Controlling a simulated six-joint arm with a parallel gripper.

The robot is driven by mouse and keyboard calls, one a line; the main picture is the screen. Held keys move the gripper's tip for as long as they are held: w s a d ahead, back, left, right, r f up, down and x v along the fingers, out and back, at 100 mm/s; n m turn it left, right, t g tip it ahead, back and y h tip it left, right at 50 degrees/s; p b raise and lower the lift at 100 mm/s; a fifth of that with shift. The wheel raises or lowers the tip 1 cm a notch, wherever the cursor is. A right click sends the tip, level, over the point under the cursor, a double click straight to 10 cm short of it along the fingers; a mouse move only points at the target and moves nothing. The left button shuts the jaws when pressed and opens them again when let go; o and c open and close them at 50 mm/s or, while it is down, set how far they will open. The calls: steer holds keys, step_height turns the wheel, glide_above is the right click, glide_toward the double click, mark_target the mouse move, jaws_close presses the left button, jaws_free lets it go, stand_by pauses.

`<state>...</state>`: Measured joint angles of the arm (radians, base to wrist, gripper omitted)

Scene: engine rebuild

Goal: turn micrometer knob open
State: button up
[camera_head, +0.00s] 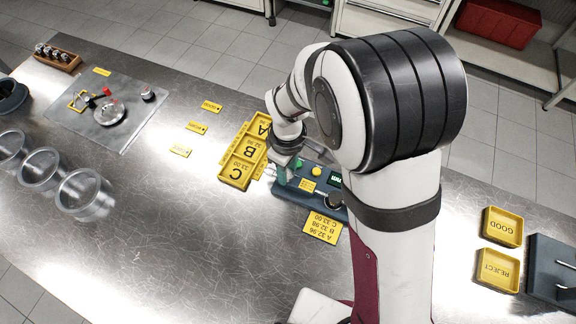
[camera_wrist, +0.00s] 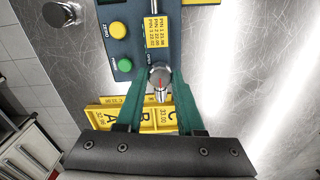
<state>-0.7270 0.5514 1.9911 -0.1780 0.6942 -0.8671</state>
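The micrometer knob (camera_wrist: 159,78) is a small silver, rounded knob with a red mark on it, at the lower edge of the dark gauge panel (camera_wrist: 146,30) in the wrist view. My gripper (camera_wrist: 160,76) has its two green fingers on either side of the knob, close against it. Whether they press on it or leave a thin gap I cannot tell. In the head view, my gripper (camera_head: 285,163) is over the left end of the gauge panel (camera_head: 292,196), and my arm hides part of the panel. The knob itself is not clear there.
The panel carries a yellow button (camera_wrist: 117,30), a green button (camera_wrist: 125,65) and a yellow label (camera_wrist: 157,33). Yellow trays marked A, B and C (camera_head: 237,176) stand just left of it. GOOD (camera_head: 503,227) and REJECT (camera_head: 498,269) trays are at the right. Metal rings (camera_head: 85,194) lie left.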

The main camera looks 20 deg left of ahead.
jaws_close()
steer(key=m, duration=1.7)
steer(key=shift+d+m, duration=0.1)
steer(key=shift+m, duration=0.3)
steer(key=m, duration=0.5)
steer(key=shift+m, duration=0.7)
